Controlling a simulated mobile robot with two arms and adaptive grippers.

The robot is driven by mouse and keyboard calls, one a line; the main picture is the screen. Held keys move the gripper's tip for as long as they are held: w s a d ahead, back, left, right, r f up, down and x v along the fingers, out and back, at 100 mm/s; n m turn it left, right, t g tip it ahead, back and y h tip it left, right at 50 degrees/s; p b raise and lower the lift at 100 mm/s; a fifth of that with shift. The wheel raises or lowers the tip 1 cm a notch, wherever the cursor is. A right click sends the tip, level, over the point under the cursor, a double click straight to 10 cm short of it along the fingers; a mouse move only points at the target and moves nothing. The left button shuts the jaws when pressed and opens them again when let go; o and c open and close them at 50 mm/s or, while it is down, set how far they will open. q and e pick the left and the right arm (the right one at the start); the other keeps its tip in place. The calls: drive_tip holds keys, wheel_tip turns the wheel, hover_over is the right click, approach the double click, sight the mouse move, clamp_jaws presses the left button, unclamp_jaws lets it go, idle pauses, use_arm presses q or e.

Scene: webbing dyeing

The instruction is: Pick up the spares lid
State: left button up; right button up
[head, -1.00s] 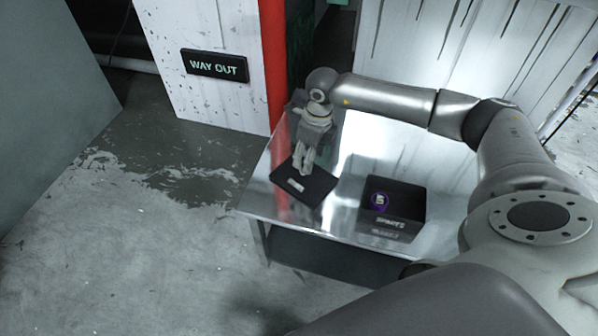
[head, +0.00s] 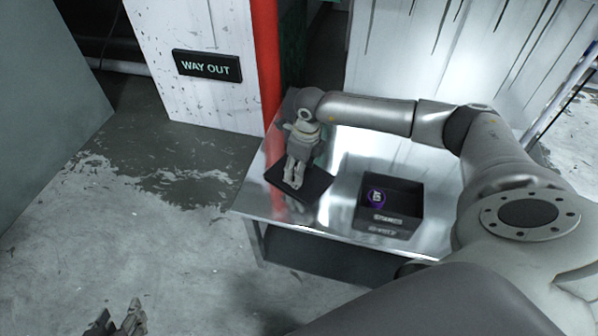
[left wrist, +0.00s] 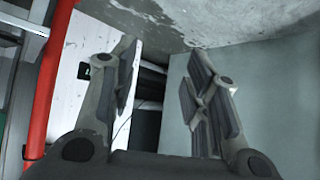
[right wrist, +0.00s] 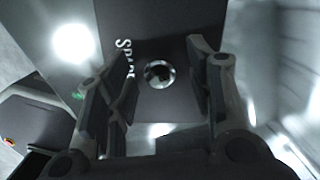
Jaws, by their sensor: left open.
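The spares lid (head: 316,188) is a flat dark plate lying on the left part of the metal table. In the right wrist view the lid (right wrist: 155,25) shows white lettering, partly hidden, and a round shiny knob (right wrist: 160,74). My right gripper (head: 293,180) is over the lid, pointing down. In the right wrist view its fingers (right wrist: 160,80) are apart on either side of the knob, with gaps visible. My left gripper (head: 120,322) is at the bottom left of the head view, away from the table. The left wrist view shows it (left wrist: 165,60) open and empty.
A black open box (head: 405,211) with white lettering stands on the table, right of the lid. A purple-ringed round object (head: 376,196) is inside. The metal table (head: 350,150) is otherwise mostly clear. A red post (head: 266,60) and a WAY OUT sign (head: 207,66) are behind.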

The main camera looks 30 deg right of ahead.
clamp_jaws()
drive_tip(key=shift+r, duration=0.1)
